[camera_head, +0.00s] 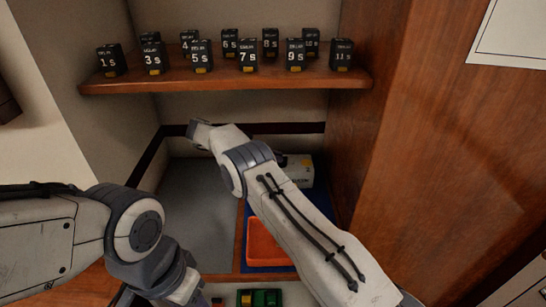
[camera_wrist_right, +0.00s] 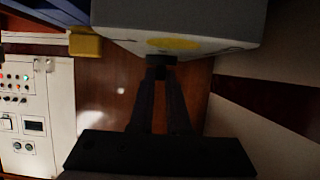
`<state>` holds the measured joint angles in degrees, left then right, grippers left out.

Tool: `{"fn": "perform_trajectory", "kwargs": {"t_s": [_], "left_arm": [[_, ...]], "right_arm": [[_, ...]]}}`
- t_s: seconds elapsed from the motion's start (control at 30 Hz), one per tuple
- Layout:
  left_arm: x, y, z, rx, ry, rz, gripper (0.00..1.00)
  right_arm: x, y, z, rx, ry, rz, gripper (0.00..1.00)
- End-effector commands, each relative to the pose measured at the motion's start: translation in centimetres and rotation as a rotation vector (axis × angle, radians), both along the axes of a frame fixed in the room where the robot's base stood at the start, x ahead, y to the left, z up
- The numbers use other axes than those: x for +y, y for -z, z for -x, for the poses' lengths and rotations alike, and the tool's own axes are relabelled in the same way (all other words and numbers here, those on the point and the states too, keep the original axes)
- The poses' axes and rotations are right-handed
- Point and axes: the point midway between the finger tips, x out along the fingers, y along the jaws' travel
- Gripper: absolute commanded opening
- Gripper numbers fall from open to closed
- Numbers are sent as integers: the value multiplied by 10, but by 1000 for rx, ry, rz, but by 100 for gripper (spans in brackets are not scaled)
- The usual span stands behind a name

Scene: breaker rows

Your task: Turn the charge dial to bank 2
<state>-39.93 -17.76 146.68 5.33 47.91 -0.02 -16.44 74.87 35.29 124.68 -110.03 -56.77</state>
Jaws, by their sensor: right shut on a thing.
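A pale box (camera_head: 300,170) with dark lettering and a yellow patch sits at the back right of the cabinet floor, partly behind my right arm. In the right wrist view a pale box face with a yellow oval mark (camera_wrist_right: 172,44) fills the top. My right gripper (camera_wrist_right: 160,72) is shut on a small dark knob, seemingly the charge dial (camera_wrist_right: 160,60), at the edge of that face. The dial's markings and pointer cannot be read. In the head view my right arm hides this gripper's fingertips. My left arm is at the lower left, and its fingertips are out of view.
A wooden shelf (camera_head: 225,83) above holds several numbered black relays. An orange bin (camera_head: 268,243) stands on a blue mat, with a grey mat (camera_head: 190,215) to the left. A green block (camera_head: 262,298) is at the front. A panel with lights (camera_wrist_right: 25,110) shows in the wrist view.

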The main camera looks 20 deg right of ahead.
Motion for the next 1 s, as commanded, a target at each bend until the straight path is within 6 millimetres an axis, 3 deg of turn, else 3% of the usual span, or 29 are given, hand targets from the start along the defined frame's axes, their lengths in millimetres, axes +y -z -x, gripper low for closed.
{"fn": "perform_trajectory", "kwargs": {"t_s": [0.37,0.4,0.47,0.5,1.0], "left_arm": [[0,0,0,0,0,0,50],[0,0,0,0,0,0,50],[0,0,0,0,0,0,50],[0,0,0,0,0,0,50],[0,-5,0,0,0,0,50]], "right_arm": [[-2,1,1,3,8,3,0],[-2,1,1,3,8,3,19],[-2,1,1,3,7,3,42],[-2,0,1,3,7,3,45],[-4,-7,2,-1,21,1,45]]}}
